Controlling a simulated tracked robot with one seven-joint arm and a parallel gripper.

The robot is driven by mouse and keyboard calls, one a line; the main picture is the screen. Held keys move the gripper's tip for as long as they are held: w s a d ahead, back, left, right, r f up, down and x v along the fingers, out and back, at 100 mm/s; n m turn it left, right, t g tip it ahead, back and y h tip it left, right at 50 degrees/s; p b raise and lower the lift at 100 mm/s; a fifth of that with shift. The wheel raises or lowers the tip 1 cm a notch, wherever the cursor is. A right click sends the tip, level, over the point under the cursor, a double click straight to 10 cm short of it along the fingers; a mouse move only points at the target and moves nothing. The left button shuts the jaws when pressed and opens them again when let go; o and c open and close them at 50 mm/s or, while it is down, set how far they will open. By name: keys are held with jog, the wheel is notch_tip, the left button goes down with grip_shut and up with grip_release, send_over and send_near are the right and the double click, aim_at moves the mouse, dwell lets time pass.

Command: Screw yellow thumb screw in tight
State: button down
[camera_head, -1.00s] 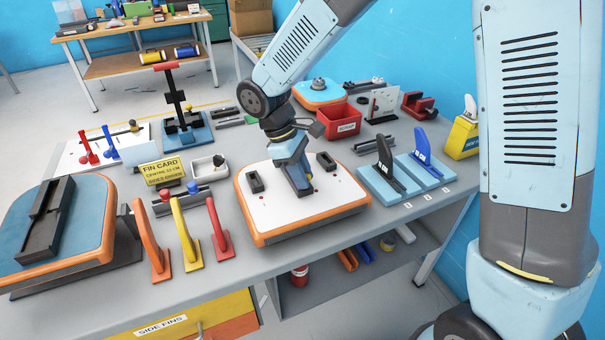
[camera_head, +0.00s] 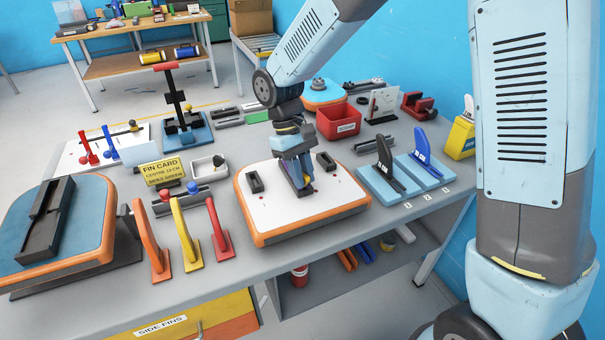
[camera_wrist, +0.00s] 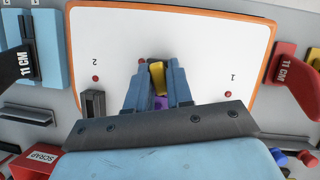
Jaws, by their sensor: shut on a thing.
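My gripper (camera_head: 299,182) is over the middle of the white inflatable board (camera_head: 270,217) with the orange rim. The wrist view shows the yellow thumb screw (camera_wrist: 157,76) between my blue fingers (camera_wrist: 158,88), which are shut on it. A purple part (camera_wrist: 161,103) shows just beside the yellow screw, between the fingers. The fingers and wrist hide the screw in the head view, and I cannot tell how deep it sits.
Black fin boxes (camera_head: 255,182) (camera_head: 326,161) stand on the board at both sides. Upright fins, red (camera_head: 219,229), yellow (camera_head: 185,231) and orange (camera_head: 153,241), stand left of it. Black and blue fins in blue stands (camera_head: 425,171) are to the right. A red scrap bin (camera_head: 338,122) is behind.

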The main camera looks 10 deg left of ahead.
jog(key=shift+s+d+f+m, duration=0.15)
jog(key=shift+f+m, duration=0.15)
jog(key=shift+f, duration=0.05)
